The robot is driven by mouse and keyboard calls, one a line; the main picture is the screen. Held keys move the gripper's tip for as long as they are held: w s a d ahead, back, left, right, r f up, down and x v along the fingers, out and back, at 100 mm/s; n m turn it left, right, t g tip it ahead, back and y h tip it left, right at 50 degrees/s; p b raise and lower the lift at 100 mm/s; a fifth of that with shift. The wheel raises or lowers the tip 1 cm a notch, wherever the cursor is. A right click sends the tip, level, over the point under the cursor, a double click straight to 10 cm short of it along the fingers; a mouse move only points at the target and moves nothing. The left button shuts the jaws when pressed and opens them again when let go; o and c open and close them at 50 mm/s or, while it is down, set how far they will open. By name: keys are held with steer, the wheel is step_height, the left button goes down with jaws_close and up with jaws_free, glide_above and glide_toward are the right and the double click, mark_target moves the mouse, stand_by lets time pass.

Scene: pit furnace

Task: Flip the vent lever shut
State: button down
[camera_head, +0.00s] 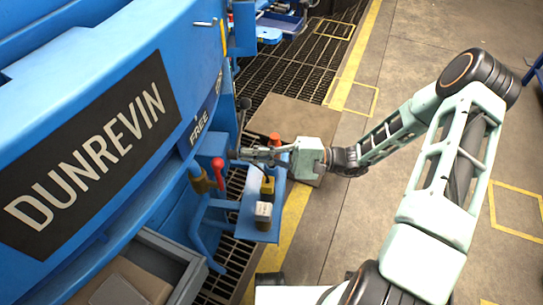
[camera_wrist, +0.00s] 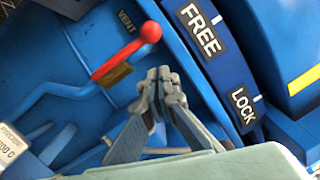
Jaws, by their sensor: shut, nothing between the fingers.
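The vent lever (camera_wrist: 122,54) is a red handle with a round red knob, set in a brass-coloured bracket (camera_wrist: 117,76) on the blue furnace side. A VENT label (camera_wrist: 127,22) lies beside it in the wrist view. The red lever also shows in the head view (camera_head: 218,172), standing at the furnace's edge. My gripper (camera_wrist: 160,75) is shut and empty, its tips close to the lever, just below the knob in the wrist view. A gap shows there, but depth is hard to judge. In the head view my gripper (camera_head: 237,154) points left at the furnace, beside the lever.
FREE (camera_wrist: 201,30) and LOCK (camera_wrist: 243,105) labels mark a blue curved band near my gripper. A small blue shelf (camera_head: 261,235) below my wrist holds a white-labelled block (camera_head: 263,212) and a yellow item (camera_head: 267,187). A grey-rimmed tray (camera_head: 180,258) stands lower left. The right floor is open.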

steer(key=shift+s+a+r, duration=0.35)
steer(key=shift+s+a, duration=0.35)
steer(key=shift+a, duration=0.1)
steer(key=shift+s+a+r, duration=0.35)
steer(key=shift+s+a, duration=0.3)
steer(key=shift+a, duration=0.15)
steer(key=shift+s+n, duration=0.3)
steer(key=shift+n, duration=0.1)
